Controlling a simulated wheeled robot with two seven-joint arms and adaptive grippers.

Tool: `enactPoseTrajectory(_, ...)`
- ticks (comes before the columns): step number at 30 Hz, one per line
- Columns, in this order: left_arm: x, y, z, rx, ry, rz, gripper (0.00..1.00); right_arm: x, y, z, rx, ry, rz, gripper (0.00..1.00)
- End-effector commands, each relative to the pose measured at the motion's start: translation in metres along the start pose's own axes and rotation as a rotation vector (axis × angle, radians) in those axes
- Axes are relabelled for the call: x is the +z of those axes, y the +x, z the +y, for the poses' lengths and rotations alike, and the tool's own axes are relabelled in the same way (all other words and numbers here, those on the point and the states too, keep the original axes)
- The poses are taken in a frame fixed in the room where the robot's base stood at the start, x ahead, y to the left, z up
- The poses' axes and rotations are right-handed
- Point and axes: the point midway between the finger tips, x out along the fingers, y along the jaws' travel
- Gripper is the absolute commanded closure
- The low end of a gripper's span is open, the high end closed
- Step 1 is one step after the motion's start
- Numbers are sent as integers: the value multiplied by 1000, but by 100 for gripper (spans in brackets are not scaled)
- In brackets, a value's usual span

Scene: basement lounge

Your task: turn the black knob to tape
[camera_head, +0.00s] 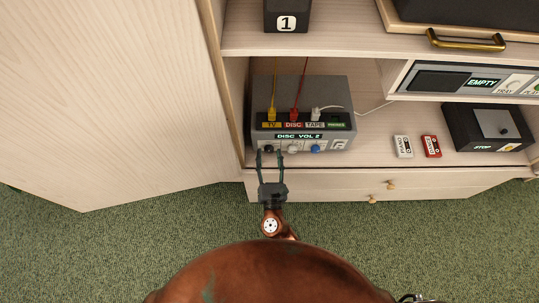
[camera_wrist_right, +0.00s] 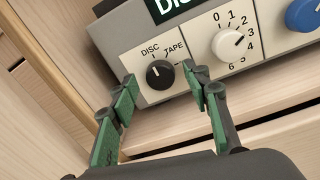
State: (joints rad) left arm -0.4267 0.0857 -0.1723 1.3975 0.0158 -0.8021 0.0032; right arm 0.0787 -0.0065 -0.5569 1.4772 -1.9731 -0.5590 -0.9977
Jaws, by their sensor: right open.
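The black knob (camera_wrist_right: 159,74) is on the front of a grey box (camera_head: 329,96), at its lower left. In the right wrist view its plate reads DISC at upper left and TAPE at upper right. The knob's white mark points up, a little toward DISC; its exact setting is hard to tell. My right gripper (camera_head: 269,152) is open, with its green-padded fingers in front of the box. In the right wrist view the fingertips (camera_wrist_right: 158,80) stand either side of the knob, apart from it as far as I can tell. My left gripper is not in view.
A white numbered knob (camera_wrist_right: 229,44) and a blue knob (camera_wrist_right: 303,14) sit right of the black knob. Yellow, red and white plugs stand on the box. Two cassettes (camera_head: 403,146) and a black deck (camera_head: 487,128) are further right. A cabinet side panel is at left.

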Motion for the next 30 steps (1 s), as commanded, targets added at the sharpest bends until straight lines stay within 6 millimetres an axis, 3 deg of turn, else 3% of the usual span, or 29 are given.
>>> enactPoseTrajectory(8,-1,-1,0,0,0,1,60,0,1,0,0,1,0,57)
enactPoseTrajectory(26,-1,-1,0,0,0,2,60,0,1,0,0,0,0,98)
enactPoseTrajectory(30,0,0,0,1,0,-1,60,0,1,0,0,6,0,98)
